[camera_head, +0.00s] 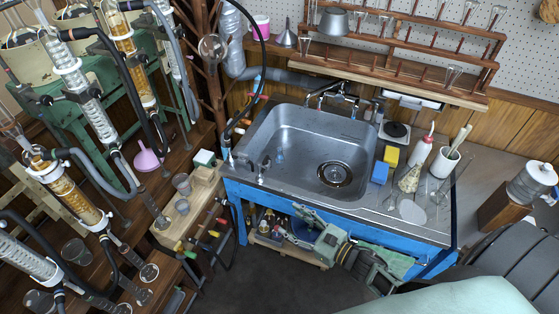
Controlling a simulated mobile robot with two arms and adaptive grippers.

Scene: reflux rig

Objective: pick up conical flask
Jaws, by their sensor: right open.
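A conical flask (409,179) with pale, speckled contents stands upright on the right side of the metal sink counter (375,206). Clear glassware stands close to its right. My right gripper (303,212) is at the front edge of the sink counter, well to the left of the flask and apart from it. It is open, and I see nothing held in it. My right arm reaches in from the lower right, in front of the blue bench frame. My left gripper is not in view.
A blue sponge (379,173) and a yellow sponge (391,155) lie left of the flask. A white squeeze bottle (421,152) and a white mortar (445,162) stand behind it. The sink (310,150) is empty. Tall glass columns crowd the left.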

